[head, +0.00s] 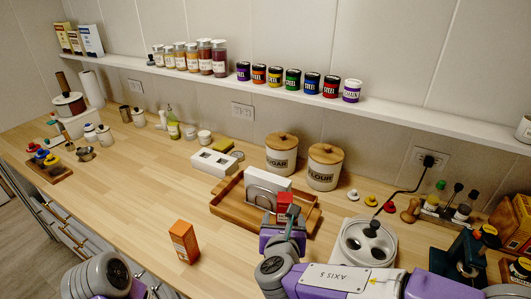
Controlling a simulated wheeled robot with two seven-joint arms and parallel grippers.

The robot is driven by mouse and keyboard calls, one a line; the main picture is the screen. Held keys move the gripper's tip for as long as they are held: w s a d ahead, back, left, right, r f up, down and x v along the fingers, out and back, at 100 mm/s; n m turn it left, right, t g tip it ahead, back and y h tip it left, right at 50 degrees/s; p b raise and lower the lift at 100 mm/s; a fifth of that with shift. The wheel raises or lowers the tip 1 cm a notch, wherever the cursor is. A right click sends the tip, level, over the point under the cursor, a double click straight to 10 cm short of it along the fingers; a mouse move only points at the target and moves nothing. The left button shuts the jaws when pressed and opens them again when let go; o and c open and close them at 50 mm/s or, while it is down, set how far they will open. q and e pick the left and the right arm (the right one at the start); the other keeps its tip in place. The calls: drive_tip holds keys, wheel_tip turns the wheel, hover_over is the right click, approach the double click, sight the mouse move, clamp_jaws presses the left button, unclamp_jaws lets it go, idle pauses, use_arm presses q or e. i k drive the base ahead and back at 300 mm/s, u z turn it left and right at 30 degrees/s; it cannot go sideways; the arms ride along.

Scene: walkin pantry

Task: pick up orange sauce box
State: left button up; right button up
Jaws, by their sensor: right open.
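The orange sauce box (184,241) stands upright on the wooden counter, near its front edge, left of the wooden tray. Nothing touches it. My right arm comes in from the lower right, and its right gripper (288,218) is over the front of the tray, to the right of the box and well apart from it. The right gripper is open; its fingers are small and partly hidden by my wrist. My left arm shows only as a grey joint at the bottom left; its gripper is out of the picture.
The wooden tray (226,205) holds a white napkin holder (268,187); a small red item (284,201) shows by my right gripper. Sugar (281,153) and flour canisters (324,166) stand behind. A white appliance (364,243) is at right. Counter left of the box is clear.

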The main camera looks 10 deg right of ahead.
sight(181, 233)
drive_tip(key=k, duration=1)
